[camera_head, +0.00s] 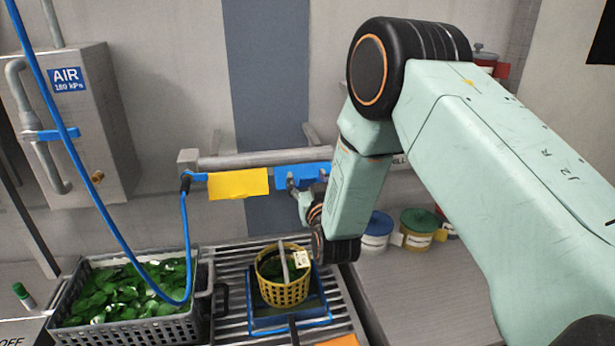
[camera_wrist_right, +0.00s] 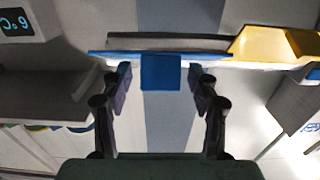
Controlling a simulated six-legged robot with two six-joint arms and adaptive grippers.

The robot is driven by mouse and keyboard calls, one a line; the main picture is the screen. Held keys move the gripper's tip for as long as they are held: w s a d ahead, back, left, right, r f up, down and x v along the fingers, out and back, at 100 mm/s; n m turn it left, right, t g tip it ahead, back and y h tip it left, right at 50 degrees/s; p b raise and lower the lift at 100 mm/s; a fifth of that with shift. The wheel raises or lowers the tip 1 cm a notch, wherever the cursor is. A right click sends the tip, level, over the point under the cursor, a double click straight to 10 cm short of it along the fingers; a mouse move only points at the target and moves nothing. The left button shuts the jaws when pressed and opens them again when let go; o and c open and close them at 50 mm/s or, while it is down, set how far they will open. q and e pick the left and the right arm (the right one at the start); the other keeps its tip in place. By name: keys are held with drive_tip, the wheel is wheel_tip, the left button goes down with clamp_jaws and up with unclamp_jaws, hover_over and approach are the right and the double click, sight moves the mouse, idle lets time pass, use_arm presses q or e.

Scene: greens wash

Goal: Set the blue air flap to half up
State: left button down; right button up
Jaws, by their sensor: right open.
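The blue air flap (camera_head: 290,176) hangs on a grey pipe at the wall, right of a yellow flap (camera_head: 238,184). My right gripper (camera_head: 293,186) is in front of it and partly hides it, and my arm covers the area to its right. In the right wrist view the blue flap (camera_wrist_right: 161,72) shows as a thin wide edge with a square tab. The open fingers of my right gripper (camera_wrist_right: 160,90) stand on both sides of the tab, with a gap on each side. My left gripper is not in view.
A blue hose (camera_head: 187,230) hangs from the pipe's left end. Below are a grey crate of green leaves (camera_head: 130,328) and a yellow basket (camera_head: 283,292) on a slatted rack. Several tubs (camera_head: 418,228) stand at the right. A grey AIR box (camera_head: 95,130) is on the left wall.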

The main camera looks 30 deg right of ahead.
drive_tip(key=shift+w, duration=0.25)
drive_tip(key=shift+s+r, duration=0.1)
drive_tip(key=shift+s, duration=0.05)
drive_tip(key=shift+c, duration=0.4)
clamp_jaws()
